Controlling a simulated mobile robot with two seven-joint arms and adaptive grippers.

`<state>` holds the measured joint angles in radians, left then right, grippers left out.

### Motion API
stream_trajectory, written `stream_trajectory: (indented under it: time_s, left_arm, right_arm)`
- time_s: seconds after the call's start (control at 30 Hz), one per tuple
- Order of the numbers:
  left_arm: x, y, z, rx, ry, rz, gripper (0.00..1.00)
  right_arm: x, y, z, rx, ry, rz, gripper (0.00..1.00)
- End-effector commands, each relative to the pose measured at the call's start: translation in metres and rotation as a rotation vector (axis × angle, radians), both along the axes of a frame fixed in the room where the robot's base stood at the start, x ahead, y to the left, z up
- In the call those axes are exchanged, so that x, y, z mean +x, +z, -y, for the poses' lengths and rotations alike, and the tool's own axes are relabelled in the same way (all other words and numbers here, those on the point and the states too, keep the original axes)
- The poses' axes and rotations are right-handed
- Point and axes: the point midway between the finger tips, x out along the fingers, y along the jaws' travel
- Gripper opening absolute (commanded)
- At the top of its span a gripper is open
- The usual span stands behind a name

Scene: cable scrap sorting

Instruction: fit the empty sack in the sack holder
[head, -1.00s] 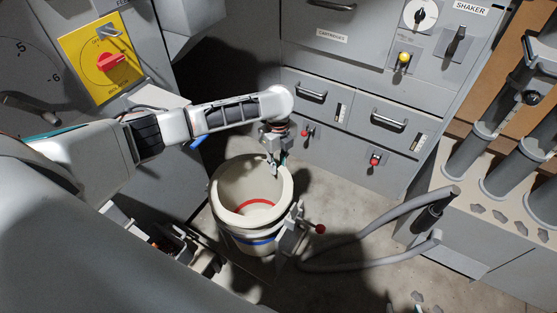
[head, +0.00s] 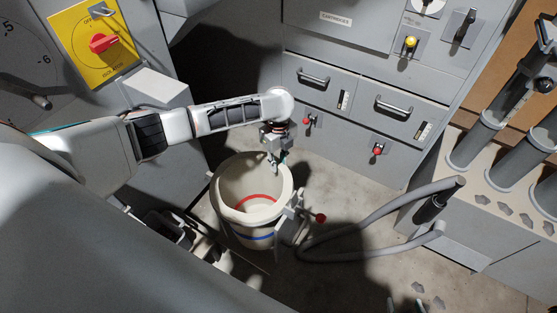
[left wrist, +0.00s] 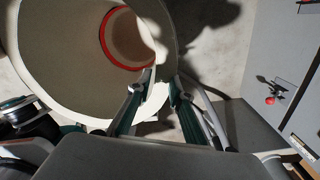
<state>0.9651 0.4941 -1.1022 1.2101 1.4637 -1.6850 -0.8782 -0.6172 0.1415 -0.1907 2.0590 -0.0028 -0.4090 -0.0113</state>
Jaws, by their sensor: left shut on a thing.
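The cream sack (head: 228,199) stands open-mouthed and round in the lower middle of the head view, with a red ring inside and a blue band low outside. Its wide mouth and red ring also show in the left wrist view (left wrist: 60,60). My left gripper (head: 273,164) is at the far rim, shut on it; in the left wrist view the two fingers (left wrist: 155,88) straddle the rim. The holder's grey bracket with a red knob (head: 320,218) is close against the sack's right side. I cannot tell how they meet.
A thick grey hose (head: 350,235) loops on the floor right of the sack. A grey cabinet with drawers (head: 355,105) stands behind, and a bench with upright tubes (head: 475,145) stands at the right. A yellow switch panel (head: 92,42) is at upper left.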

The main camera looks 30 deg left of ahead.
Motion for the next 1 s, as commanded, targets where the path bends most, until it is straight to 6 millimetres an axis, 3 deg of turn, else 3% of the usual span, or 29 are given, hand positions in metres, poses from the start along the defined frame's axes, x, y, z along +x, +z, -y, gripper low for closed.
stream_trajectory:
  time_s: [1.0]
  left_arm:
    - [-0.0038,-0.0010,-0.0033,0.004,0.000,-0.001,0.00]
  right_arm:
    - [0.0017,0.0031,0.0005,-0.001,-0.001,0.004,0.40]
